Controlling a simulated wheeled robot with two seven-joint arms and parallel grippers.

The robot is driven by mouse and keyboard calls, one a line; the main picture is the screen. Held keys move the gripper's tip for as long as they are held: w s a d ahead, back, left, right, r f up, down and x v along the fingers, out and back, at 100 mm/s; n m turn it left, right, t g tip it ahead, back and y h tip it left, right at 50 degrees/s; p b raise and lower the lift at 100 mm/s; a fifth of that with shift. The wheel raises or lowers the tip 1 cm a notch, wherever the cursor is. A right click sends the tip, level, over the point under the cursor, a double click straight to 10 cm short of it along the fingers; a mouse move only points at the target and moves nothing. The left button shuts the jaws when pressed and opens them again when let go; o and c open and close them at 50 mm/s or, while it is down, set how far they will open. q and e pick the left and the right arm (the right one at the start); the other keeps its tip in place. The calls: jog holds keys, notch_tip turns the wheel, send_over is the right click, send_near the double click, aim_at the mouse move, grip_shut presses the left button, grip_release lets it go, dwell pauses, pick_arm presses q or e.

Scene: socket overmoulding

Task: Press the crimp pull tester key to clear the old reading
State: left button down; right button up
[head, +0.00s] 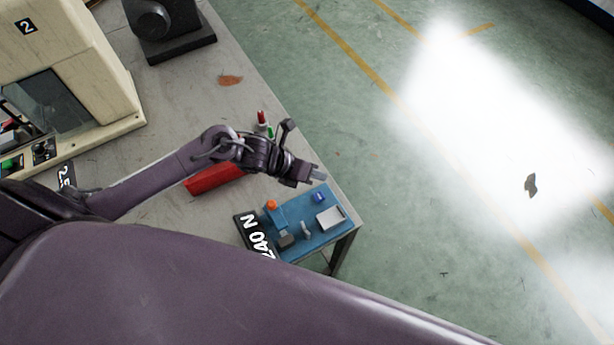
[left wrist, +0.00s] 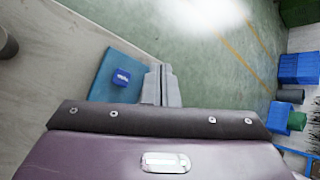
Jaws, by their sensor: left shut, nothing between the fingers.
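The crimp pull tester (head: 294,237) is a blue plate at the table's right end in the head view. A small blue block, which looks like its key (head: 319,197), sits near the plate's far right corner. A grey-white panel (head: 330,217), an orange knob (head: 271,204) and small grey fittings are also on it. My left gripper (head: 319,176) is shut and empty, its tips just beyond the key in the picture, apart from it. In the left wrist view, the key (left wrist: 121,77) lies left of the closed fingers (left wrist: 161,78). My right gripper is not in view.
A black "240 N" sign (head: 256,238) stands along the tester's left side. A red bin (head: 213,178) lies under my left forearm, with red and green items (head: 263,120) beyond it. A beige machine (head: 70,75) stands at upper left. Open floor lies right of the table.

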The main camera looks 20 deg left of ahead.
aim_at(315, 197)
pick_arm(q)
notch_tip(315, 197, down, 4)
jog(key=b, duration=0.2)
jog(key=shift+s+r+b, duration=0.1)
jog(key=shift+b, duration=0.25)
notch_tip(315, 197, down, 4)
jog(key=b, duration=0.3)
jog(key=shift+r, duration=0.1)
jog(key=shift+f+b, duration=0.45)
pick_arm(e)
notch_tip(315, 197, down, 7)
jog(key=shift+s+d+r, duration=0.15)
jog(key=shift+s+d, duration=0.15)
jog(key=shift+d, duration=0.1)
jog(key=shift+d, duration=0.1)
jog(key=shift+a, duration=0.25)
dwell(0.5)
